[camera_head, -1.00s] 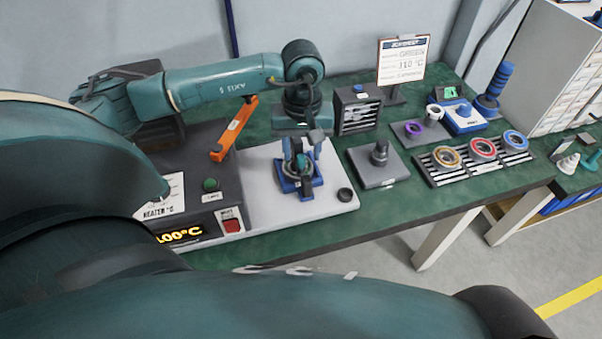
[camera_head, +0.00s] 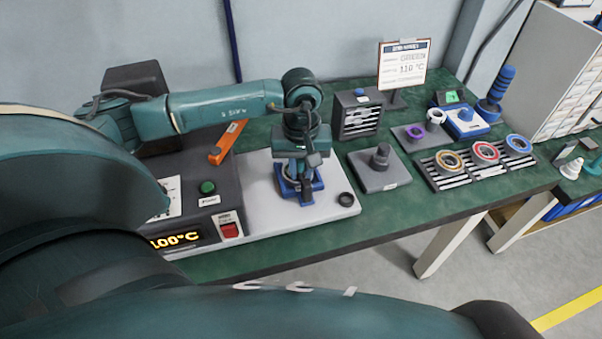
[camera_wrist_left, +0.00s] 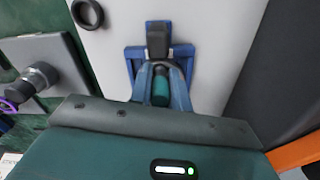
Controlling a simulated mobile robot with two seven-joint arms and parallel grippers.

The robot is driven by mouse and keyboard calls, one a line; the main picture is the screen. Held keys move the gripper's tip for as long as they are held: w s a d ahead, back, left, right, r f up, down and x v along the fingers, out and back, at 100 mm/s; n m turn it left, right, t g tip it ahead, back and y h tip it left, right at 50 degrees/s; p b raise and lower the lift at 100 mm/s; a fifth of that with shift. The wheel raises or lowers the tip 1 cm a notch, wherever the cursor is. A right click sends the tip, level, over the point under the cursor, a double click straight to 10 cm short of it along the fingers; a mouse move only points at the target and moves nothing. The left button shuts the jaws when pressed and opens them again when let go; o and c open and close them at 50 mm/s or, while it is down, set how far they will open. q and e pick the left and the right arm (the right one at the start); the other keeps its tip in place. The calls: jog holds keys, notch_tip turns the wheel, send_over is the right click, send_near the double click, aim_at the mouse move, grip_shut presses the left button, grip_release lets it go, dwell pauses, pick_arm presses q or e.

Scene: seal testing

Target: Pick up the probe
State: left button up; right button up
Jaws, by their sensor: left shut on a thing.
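The probe (camera_wrist_left: 160,88), dark with a teal part, stands in a blue holder (camera_head: 316,186) on the light grey plate. My left gripper (camera_head: 302,168) points down over the holder and is shut on the probe. In the left wrist view the probe's teal part lies between the fingers, and the blue holder (camera_wrist_left: 133,56) with a black block (camera_wrist_left: 157,38) shows beyond. The probe's lower end is hidden. I cannot tell whether the probe is clear of the holder. My right gripper is not in view.
A heater box (camera_head: 180,237) with a lit display stands left of the plate. A small black ring (camera_head: 346,199) lies on the plate's right. A dark block with a post (camera_head: 380,170) and a rack with coloured rings (camera_head: 452,180) stand to the right. A sign (camera_head: 403,64) stands behind.

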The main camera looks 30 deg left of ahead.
pick_arm(q)
grip_shut()
jog(key=shift+r, duration=0.1)
jog(key=shift+w+r, duration=0.1)
jog(key=shift+r, duration=0.25)
notch_tip(320, 180, up, 8)
jog(key=shift+r+b, duration=0.25)
jog(key=shift+b, duration=0.3)
jog(key=shift+r, duration=0.35)
jog(key=shift+d+f, duration=0.1)
